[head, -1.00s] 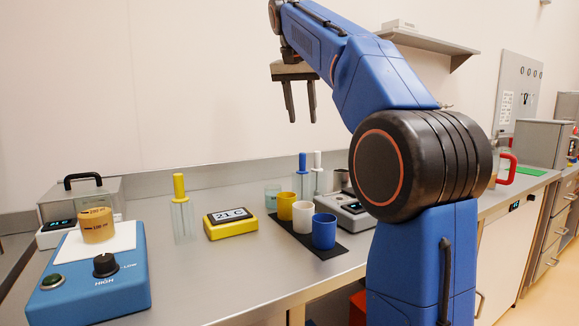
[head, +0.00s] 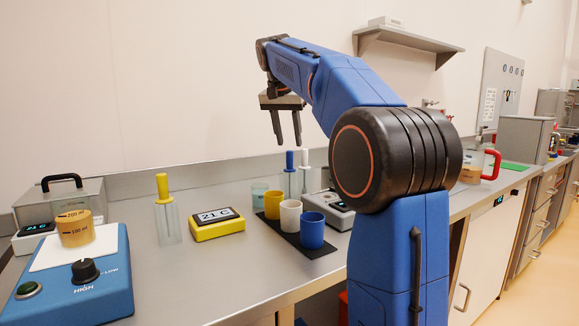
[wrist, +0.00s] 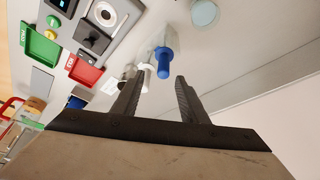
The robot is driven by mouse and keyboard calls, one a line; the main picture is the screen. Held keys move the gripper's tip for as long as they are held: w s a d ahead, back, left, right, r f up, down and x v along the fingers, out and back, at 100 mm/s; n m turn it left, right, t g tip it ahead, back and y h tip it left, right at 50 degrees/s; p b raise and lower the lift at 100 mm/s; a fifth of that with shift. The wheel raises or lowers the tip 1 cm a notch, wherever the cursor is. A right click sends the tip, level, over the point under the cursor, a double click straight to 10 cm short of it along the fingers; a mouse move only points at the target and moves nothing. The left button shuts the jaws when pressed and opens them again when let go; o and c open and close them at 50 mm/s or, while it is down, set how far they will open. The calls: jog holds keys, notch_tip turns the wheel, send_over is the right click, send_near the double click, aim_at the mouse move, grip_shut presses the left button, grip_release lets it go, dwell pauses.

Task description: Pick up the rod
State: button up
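Three rods with coloured handles stand upright in clear holders on the bench: a yellow-handled rod (head: 162,187), a blue-handled rod (head: 290,160) and a white-handled rod (head: 305,158). My gripper (head: 288,142) is open and empty, fingers pointing down. It appears just above the blue handle in the head view, with a small gap. In the wrist view the blue handle (wrist: 164,66) lies between the lines of my open fingers (wrist: 161,80), beyond the tips. The white handle (wrist: 130,71) is beside the left finger. The lower rods are hard to make out.
Yellow (head: 272,205), white (head: 290,215) and blue (head: 312,229) cups stand on a dark mat in front of the rods. A yellow 21 C display (head: 217,223) is to the left. The wall is behind. Green (wrist: 40,48) and red (wrist: 84,69) trays show in the wrist view.

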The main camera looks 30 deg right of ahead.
aim_at(290, 153)
jog(key=shift+w+x, duration=0.15)
jog(key=shift+x, duration=1.45)
jog(key=shift+w+x, duration=0.15)
jog(key=shift+x, duration=1.5)
jog(key=shift+a, duration=0.15)
jog(key=shift+r, duration=0.1)
jog(key=c, duration=1)
